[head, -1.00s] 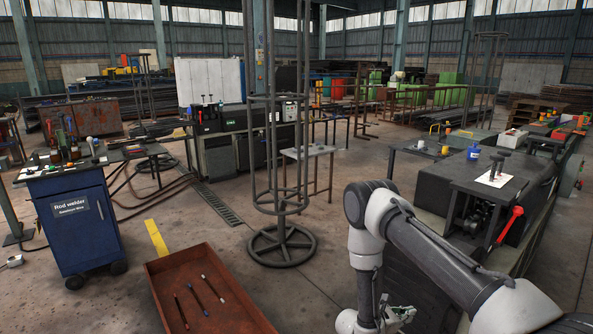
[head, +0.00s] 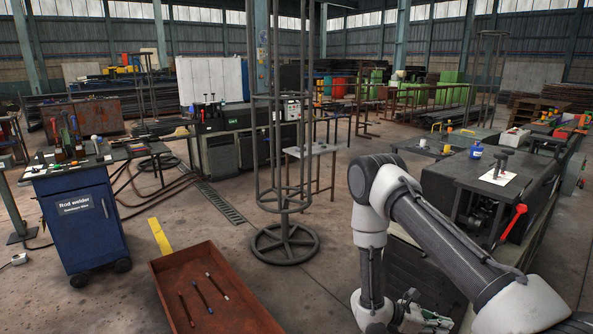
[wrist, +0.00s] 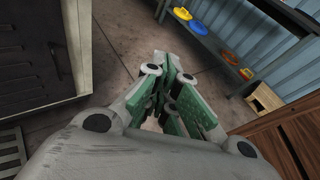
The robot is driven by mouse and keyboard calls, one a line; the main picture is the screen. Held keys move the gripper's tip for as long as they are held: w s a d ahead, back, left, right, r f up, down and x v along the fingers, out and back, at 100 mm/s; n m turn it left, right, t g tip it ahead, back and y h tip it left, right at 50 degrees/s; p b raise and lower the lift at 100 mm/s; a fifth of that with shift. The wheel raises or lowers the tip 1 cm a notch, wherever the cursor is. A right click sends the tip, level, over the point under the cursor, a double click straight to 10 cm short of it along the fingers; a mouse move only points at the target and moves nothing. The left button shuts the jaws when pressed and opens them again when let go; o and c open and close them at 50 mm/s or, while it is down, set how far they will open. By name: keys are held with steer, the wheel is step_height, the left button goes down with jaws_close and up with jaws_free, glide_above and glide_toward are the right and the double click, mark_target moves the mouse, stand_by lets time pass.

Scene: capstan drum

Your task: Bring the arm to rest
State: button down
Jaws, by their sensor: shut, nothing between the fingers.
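My gripper (wrist: 172,85) has green finger pads and grey links. In the wrist view its fingers are together with nothing between them, above bare concrete floor. In the head view my gripper (head: 430,318) is low at the bottom, right of the rust-red tray, and partly cut off by the frame edge. My arm rises from the lower right, bends at an elbow and drops down to the wrist, beside the dark machine bench.
A rust-red tray (head: 176,262) with several rods lies at lower left. A tall wire-frame drum (head: 284,243) stands behind it. A blue welder cabinet (head: 82,225) is at left. A dark bench (head: 450,183) flanks my arm. A shelf (wrist: 222,52) with coloured items shows in the wrist view.

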steer(key=s+a+r+m+t+y, duration=0.2)
steer(key=s+r+m+y, duration=0.3)
steer(key=r, duration=1)
steer(key=s+a+r+m+t+y, duration=0.2)
steer(key=s+r+m+y, duration=0.2)
steer(key=r, duration=1.1)
steer(key=s+a+r+m+t+y, duration=0.1)
steer(key=s+r+m+t+y, duration=0.1)
steer(key=s+r+m+y, duration=0.3)
steer(key=shift+s+a+r+m+y, duration=0.35)
steer(key=shift+s+r+m, duration=1.8)
steer(key=shift+r, duration=3.3)
steer(key=shift+s, duration=0.15)
